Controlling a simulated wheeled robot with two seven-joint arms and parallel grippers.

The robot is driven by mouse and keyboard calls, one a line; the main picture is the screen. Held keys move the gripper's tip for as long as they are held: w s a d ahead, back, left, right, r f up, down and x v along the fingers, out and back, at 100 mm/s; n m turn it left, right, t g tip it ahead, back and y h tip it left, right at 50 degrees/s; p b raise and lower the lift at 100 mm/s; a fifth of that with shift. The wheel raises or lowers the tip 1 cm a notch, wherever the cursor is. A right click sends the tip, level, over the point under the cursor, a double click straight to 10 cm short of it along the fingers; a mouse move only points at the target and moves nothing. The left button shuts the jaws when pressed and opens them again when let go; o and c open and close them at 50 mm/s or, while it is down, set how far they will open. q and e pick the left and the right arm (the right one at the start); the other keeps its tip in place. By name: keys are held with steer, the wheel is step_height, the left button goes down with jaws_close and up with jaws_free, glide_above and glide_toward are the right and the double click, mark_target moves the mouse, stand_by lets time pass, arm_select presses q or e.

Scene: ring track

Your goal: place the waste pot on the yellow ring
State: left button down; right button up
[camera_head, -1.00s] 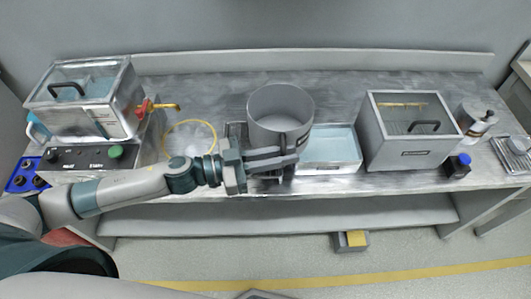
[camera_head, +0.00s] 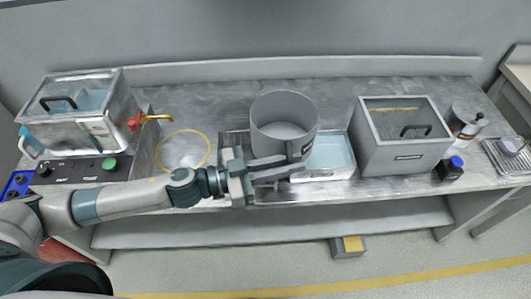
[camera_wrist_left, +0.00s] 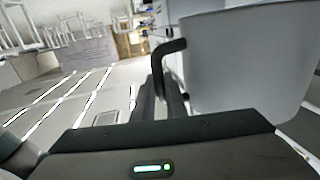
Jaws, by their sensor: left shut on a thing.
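The waste pot (camera_head: 284,124) is a large grey open cylinder in the middle of the bench in the head view. My left gripper (camera_head: 283,170) is shut at the pot's near side. In the left wrist view the pot (camera_wrist_left: 250,55) fills the right, and its dark handle (camera_wrist_left: 160,68) runs down between the fingers. The yellow ring (camera_head: 208,150) is a thin outline on the bench top, left of the pot, and nothing stands in it. Whether the pot touches the bench is hard to tell. My right gripper is not in view.
A tray with pale blue liquid (camera_head: 333,172) sits just right of the pot. A grey box with a handle (camera_head: 405,150) stands further right. A lidded bath (camera_head: 80,120) with a yellow-red tap (camera_head: 150,118) stands left of the ring. A small dark bottle (camera_head: 450,168) is near the front edge.

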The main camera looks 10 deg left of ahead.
arm_select(q)
steer(key=shift+w+d+r+t, duration=0.2)
steer(key=shift+w+r+t, duration=0.15)
steer(key=shift+r, duration=0.2)
steer(key=w+r+n+t+y, duration=0.2)
steer(key=r, duration=0.1)
steer(key=w+r+n+t+y, duration=0.1)
steer(key=w+t, duration=0.1)
steer(key=shift+a+r+n, duration=0.3)
steer(key=shift+a+r, duration=0.05)
steer(key=shift+a, duration=0.05)
steer(key=w+a+n+t+y, duration=0.2)
steer(key=a+n+y, duration=0.2)
steer(key=a+y, duration=0.2)
steer(key=w+a+n+t+y, duration=0.1)
steer(key=a+n+t+y, duration=0.2)
steer(key=a, duration=0.7)
steer(key=n+y, duration=0.2)
steer(key=y, duration=0.2)
steer(key=shift+w+a+r, duration=0.15)
steer(key=shift+w+a, duration=0.1)
steer(key=shift+w, duration=0.1)
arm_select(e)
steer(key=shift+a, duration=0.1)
